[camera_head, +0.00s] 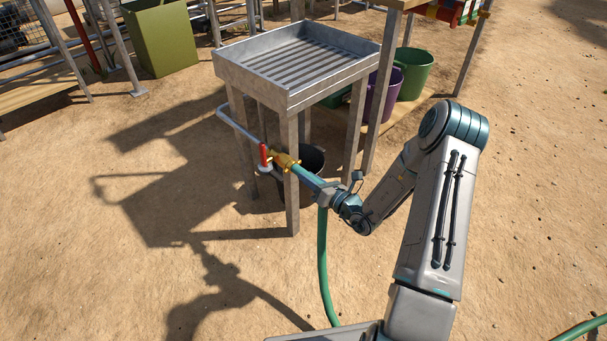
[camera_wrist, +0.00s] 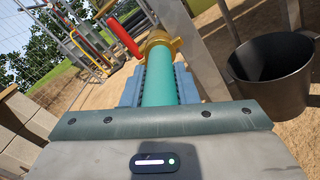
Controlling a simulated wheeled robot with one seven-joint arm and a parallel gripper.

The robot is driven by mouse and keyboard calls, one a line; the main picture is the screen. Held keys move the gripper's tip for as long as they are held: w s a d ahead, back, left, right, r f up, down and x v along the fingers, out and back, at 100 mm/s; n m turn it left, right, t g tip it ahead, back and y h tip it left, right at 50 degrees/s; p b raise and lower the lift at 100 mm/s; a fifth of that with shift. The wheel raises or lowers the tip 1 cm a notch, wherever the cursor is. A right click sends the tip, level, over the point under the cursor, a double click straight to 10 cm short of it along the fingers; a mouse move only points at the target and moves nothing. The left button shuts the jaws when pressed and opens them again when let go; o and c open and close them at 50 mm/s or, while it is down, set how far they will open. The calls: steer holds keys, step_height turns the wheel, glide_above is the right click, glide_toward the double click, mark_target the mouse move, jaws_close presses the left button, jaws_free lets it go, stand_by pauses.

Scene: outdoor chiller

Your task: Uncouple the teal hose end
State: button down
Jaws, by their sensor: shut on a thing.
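The teal hose end (camera_head: 308,177) lies against a brass fitting (camera_head: 284,161) beside a leg of the metal stand. In the wrist view the teal hose end (camera_wrist: 159,86) runs straight up to the brass fitting (camera_wrist: 159,43), with no gap visible between them. A red lever (camera_head: 264,154) sits just left of the brass fitting in the head view, and the red lever (camera_wrist: 124,37) shows in the wrist view. My gripper (camera_head: 326,191) is shut on the teal hose end, its blue jaws (camera_wrist: 159,84) on both sides. A green hose (camera_head: 323,265) hangs below my gripper to the ground.
A metal stand with a grated tray (camera_head: 287,93) rises beside the fitting, its legs close to my gripper. A dark bucket (camera_wrist: 270,75) stands on the right in the wrist view. Purple (camera_head: 384,95) and green (camera_head: 413,73) buckets stand behind. Sandy ground in front is open.

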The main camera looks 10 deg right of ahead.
steer(key=shift+s, duration=0.15)
steer(key=shift+p+v, duration=0.35)
steer(key=shift+v, duration=0.75)
steer(key=shift+p+v, duration=0.4)
steer(key=shift+v, duration=1.55)
steer(key=c, duration=2)
jaws_free()
jaws_close()
